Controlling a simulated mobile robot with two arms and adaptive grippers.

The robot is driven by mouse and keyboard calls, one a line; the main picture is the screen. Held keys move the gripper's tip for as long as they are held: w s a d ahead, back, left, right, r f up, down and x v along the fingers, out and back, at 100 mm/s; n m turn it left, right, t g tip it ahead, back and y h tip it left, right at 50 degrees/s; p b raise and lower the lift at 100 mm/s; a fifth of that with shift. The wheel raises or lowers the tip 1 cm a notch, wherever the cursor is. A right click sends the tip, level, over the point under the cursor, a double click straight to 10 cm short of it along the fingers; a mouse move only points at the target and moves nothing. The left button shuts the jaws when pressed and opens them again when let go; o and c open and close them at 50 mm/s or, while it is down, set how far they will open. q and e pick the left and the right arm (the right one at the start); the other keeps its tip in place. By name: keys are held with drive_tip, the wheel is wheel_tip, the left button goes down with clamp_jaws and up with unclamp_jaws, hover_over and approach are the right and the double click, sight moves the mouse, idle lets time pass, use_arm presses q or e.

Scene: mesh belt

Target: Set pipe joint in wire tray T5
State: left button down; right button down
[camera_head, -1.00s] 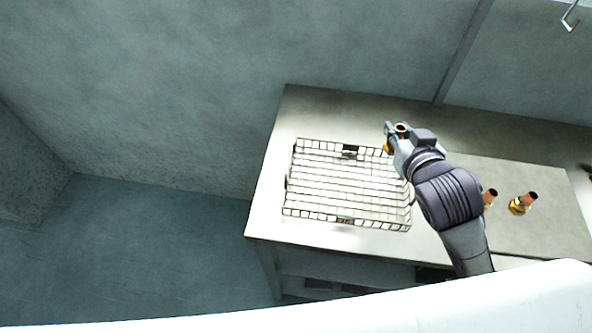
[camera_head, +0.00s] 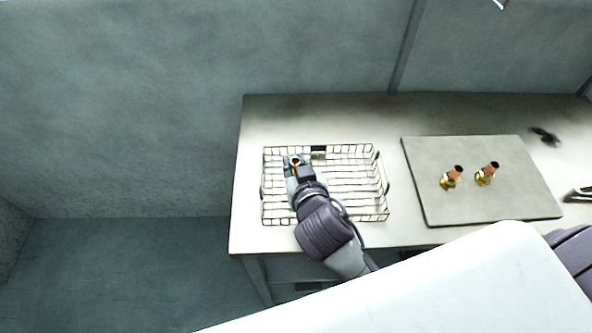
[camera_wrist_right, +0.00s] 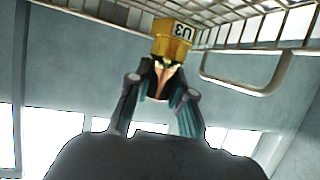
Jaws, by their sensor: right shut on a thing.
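My right gripper (camera_head: 296,166) is over the far left part of the wire tray (camera_head: 375,157). It is shut on a pipe joint (camera_head: 295,160), whose copper end shows between the fingers. In the right wrist view the joint's yellow brass body (camera_wrist_right: 175,42) has a dark mark like "U3", and the fingers (camera_wrist_right: 160,85) grip its copper part. The tray's mesh (camera_wrist_right: 225,14) is close to the brass body; I cannot tell whether they touch. A dark tag (camera_head: 319,151) on the tray's far side is unreadable. My left gripper is not in view.
Two more brass and copper joints, one left (camera_head: 451,178) and one right (camera_head: 487,174), stand on a grey board (camera_head: 480,208) right of the tray. A small dark thing (camera_head: 545,135) lies behind the board. The table (camera_head: 300,112) is clear behind the tray.

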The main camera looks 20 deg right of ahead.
wheel_tip(320, 180, down, 3)
drive_tip(key=shift+f, duration=0.1)
drive_tip(key=shift+f, duration=0.15)
drive_tip(key=c, duration=1)
unclamp_jaws()
drive_tip(key=shift+c, duration=0.2)
drive_tip(key=shift+s+r, duration=0.25)
drive_tip(key=d+p+v, duration=0.1)
drive_tip(key=v, duration=1)
drive_tip(key=shift+s+a+r+p, duration=0.2)
drive_tip(key=shift+s+a+p, duration=0.05)
drive_tip(key=shift+a+p, duration=0.2)
